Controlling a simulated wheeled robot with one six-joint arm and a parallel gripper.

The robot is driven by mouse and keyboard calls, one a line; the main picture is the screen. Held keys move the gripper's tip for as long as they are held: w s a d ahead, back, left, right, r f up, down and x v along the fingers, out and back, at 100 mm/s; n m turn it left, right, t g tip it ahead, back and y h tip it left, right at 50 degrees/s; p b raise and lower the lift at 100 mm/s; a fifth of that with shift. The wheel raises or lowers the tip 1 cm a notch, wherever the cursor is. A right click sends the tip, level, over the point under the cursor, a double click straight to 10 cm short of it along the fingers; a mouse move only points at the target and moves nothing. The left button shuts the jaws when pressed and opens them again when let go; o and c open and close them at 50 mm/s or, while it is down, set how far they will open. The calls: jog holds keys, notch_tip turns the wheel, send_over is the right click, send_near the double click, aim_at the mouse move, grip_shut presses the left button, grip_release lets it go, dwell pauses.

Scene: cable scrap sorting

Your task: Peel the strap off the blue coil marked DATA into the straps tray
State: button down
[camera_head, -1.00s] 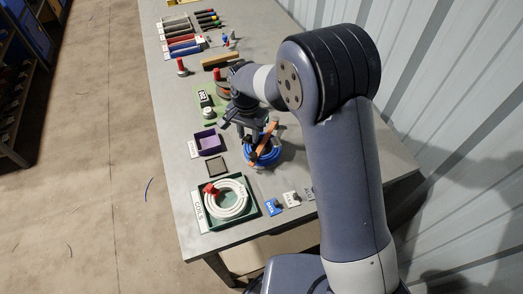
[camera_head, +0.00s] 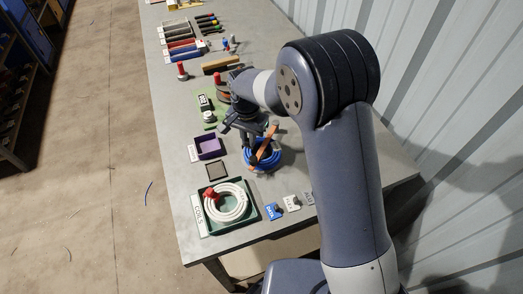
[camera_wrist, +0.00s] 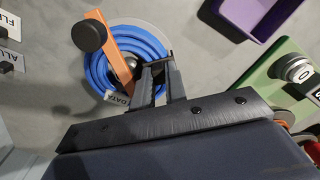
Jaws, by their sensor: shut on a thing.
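The blue coil (camera_head: 276,160) lies flat on the table below my gripper. In the wrist view the coil (camera_wrist: 97,72) has a white DATA label (camera_wrist: 117,98) at its lower edge. An orange bar (camera_wrist: 105,30) with a black knob (camera_wrist: 89,36) lies across the coil. My gripper (camera_wrist: 157,70) is at the coil's right side, its fingers shut on what looks like the dark strap; the fingers hide most of it. The small purple tray (camera_wrist: 231,17), probably the straps tray, lies to the right; in the head view the tray (camera_head: 208,154) has a white label and looks empty.
A green tray (camera_head: 246,229) holds a white coil (camera_head: 228,201) with a red-topped piece. Tags (camera_head: 272,212) stand near the table's front edge. A green board (camera_wrist: 263,82) with a knob lies right of my gripper.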

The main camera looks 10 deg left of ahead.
jog(key=shift+r, duration=0.35)
dwell(0.3)
jog(key=shift+r+p, duration=1.7)
jog(key=shift+r, duration=0.6)
